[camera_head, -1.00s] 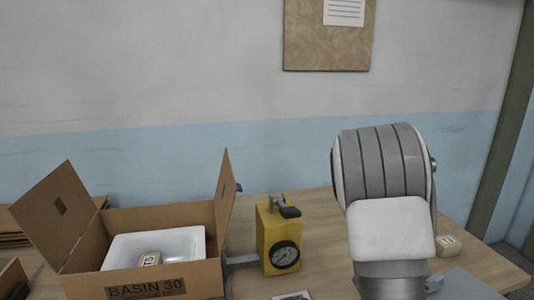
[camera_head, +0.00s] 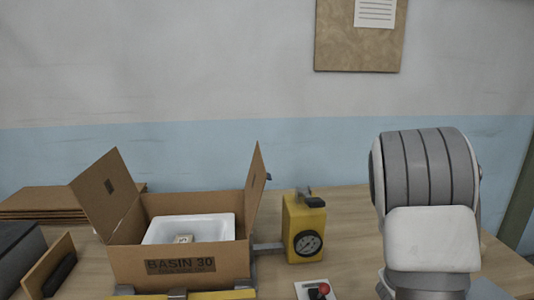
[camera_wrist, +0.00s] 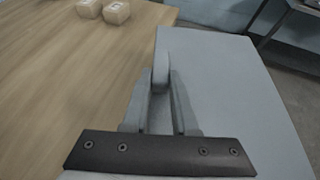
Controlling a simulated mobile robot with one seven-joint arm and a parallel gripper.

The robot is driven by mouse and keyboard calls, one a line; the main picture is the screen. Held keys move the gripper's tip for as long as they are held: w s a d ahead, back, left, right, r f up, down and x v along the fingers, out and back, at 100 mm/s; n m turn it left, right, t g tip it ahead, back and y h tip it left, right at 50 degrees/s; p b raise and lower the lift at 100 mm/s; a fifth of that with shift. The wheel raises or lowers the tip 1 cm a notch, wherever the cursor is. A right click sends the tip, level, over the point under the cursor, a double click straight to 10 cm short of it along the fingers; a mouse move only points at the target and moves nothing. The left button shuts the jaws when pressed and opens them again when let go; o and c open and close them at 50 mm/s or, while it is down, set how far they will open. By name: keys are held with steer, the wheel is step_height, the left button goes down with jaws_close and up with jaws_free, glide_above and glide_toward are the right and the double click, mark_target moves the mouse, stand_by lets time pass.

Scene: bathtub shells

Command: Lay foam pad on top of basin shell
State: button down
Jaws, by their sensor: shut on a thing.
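The white basin shell (camera_head: 225,228) sits inside an open cardboard box (camera_head: 130,263) marked BASIN 30, at the left in the head view. In the wrist view my gripper (camera_wrist: 160,85) is shut on a flat grey foam pad (camera_wrist: 225,85). The pad spreads to the right of the fingers, beside the wooden table. In the head view my arm stands at the right, apart from the box, and hides the gripper.
A yellow device with a dial (camera_head: 303,225) stands just right of the box. The box's raised side flaps (camera_head: 100,195) flank its opening. A dark grey bin (camera_head: 20,255) and flat cardboard (camera_head: 45,200) are at the left. Small blocks (camera_wrist: 115,12) lie on the table (camera_wrist: 70,75).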

steer(key=w+a+r+n+t+y, duration=0.2)
steer(key=w+a+n, duration=0.1)
steer(key=a, duration=0.7)
steer(key=w+a+r+n+t+y, duration=0.2)
steer(key=w+a+n+t+y, duration=0.1)
steer(key=a, duration=0.7)
steer(key=w+a+r+n+t+y, duration=0.2)
steer(key=w+a+n+t+y, duration=0.1)
steer(key=a, duration=0.8)
steer(key=shift+w+n, duration=0.15)
steer(key=shift+n, duration=0.75)
steer(key=shift+r, duration=0.1)
